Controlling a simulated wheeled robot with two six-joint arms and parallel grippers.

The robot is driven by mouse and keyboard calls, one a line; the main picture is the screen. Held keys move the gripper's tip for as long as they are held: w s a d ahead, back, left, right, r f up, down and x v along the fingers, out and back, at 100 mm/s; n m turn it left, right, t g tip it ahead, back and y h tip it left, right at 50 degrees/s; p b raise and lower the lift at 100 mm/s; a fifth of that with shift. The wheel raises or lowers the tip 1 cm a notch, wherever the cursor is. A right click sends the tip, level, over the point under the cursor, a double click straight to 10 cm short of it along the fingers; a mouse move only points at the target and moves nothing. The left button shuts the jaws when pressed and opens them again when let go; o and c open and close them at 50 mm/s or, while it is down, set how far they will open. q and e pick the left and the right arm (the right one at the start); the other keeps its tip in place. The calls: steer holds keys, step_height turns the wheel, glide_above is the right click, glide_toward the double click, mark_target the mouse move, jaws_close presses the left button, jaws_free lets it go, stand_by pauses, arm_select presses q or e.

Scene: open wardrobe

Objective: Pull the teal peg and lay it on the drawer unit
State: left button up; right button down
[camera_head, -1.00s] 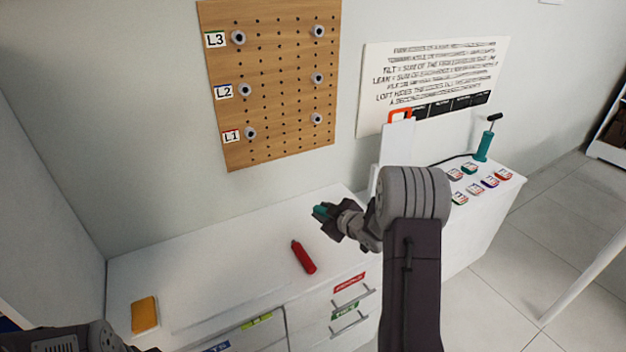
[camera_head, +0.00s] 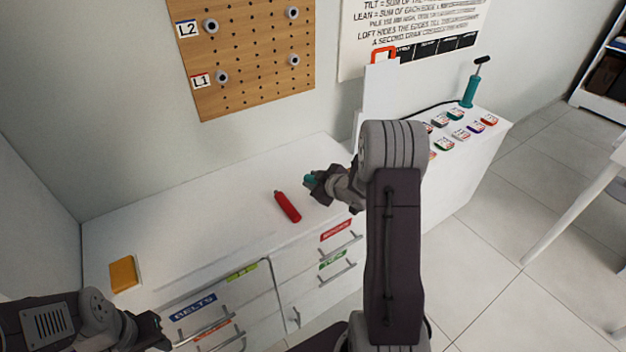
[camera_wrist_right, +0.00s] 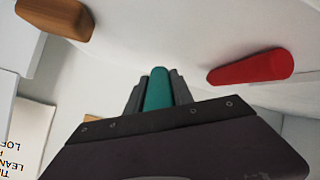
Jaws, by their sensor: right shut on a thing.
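My right gripper (camera_head: 318,184) is shut on the teal peg (camera_head: 310,181). In the right wrist view the teal peg (camera_wrist_right: 157,90) stands out between the two dark fingers (camera_wrist_right: 158,92). In the head view the gripper appears over the right part of the white drawer unit top (camera_head: 215,235); I cannot tell if the peg touches it. A red peg (camera_head: 287,207) lies on the top, left of the gripper, and also shows in the wrist view (camera_wrist_right: 252,67). My left gripper (camera_head: 150,332) is low at the left, its jaws unclear.
An orange-yellow block (camera_head: 123,273) lies at the top's left end. A brown rounded piece (camera_wrist_right: 55,17) shows in the wrist view. A pegboard (camera_head: 245,70) hangs on the wall. A side counter (camera_head: 460,165) holds several small labelled blocks and a teal pump-like object (camera_head: 470,88).

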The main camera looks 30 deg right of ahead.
steer(key=shift+f+b, duration=0.3)
steer(key=shift+f, duration=0.45)
arm_select(q)
steer(key=shift+f, duration=0.6)
arm_select(e)
steer(key=c, duration=0.7)
jaws_free()
arm_select(q)
steer(key=shift+r, duration=0.15)
arm_select(e)
steer(key=shift+r, duration=0.2)
steer(key=s+r+p, duration=0.1)
steer(key=r+p, duration=0.1)
steer(key=s+r+p, duration=0.1)
steer(key=r+p, duration=0.1)
steer(key=s+r+p, duration=0.1)
steer(key=r+p, duration=0.1)
steer(key=r, duration=0.1)
steer(key=shift+s+d, duration=0.15)
arm_select(q)
step_height(320, 180, up, 6)
arm_select(e)
steer(key=shift+f, duration=0.1)
